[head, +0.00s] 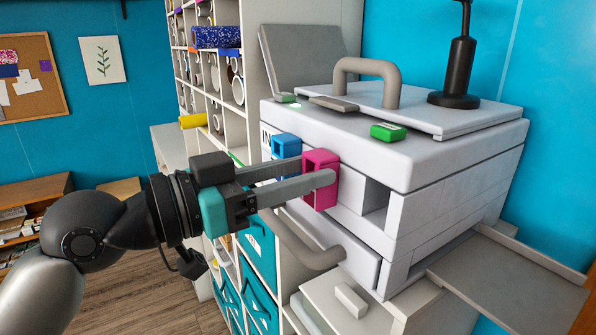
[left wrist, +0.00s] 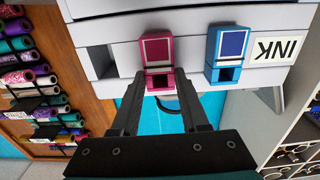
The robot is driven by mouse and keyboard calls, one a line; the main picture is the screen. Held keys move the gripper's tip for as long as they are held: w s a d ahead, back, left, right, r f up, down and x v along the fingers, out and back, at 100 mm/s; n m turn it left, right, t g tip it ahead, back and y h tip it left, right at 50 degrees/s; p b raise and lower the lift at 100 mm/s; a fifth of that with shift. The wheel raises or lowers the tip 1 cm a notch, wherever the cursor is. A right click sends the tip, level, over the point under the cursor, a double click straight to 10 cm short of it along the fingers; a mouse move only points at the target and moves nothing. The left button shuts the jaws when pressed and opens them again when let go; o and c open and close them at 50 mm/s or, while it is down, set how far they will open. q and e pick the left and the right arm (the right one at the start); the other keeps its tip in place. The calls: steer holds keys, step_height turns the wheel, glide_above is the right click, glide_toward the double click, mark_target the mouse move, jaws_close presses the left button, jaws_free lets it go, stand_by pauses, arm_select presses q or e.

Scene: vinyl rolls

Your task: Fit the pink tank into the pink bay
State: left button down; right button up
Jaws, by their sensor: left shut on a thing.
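The pink tank (head: 318,194) is at the front face of the white printer (head: 420,158), beside the blue tank (head: 287,146). My left gripper (head: 320,170) is shut on the pink tank, with its long grey fingers reaching in from the left. In the left wrist view the pink tank (left wrist: 156,52) shows between and beyond the fingertips (left wrist: 160,75), with the blue tank (left wrist: 229,45) to its right. The pink tank stands out from the printer face. The inside of its bay is hidden, so I cannot tell how deep it sits. My right gripper is not in view.
A dark open slot (head: 376,206) is right of the pink tank. A grey curved handle (head: 303,243) is below my fingers. A green piece (head: 388,132) lies on the printer top. A shelf of rolls (head: 213,75) stands behind; a flat tray (head: 500,275) juts out at right.

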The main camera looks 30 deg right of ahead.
arm_select(q)
steer(key=c, duration=0.9)
jaws_free()
steer(key=o, duration=0.3)
steer(key=shift+d, duration=0.25)
steer(key=o, duration=0.6)
steer(key=shift+a, duration=0.1)
steer(key=shift+a, duration=0.15)
steer(key=a+b, duration=0.2)
steer(key=a, duration=0.4)
steer(key=shift+s+a, duration=0.15)
steer(key=shift+a, duration=0.25)
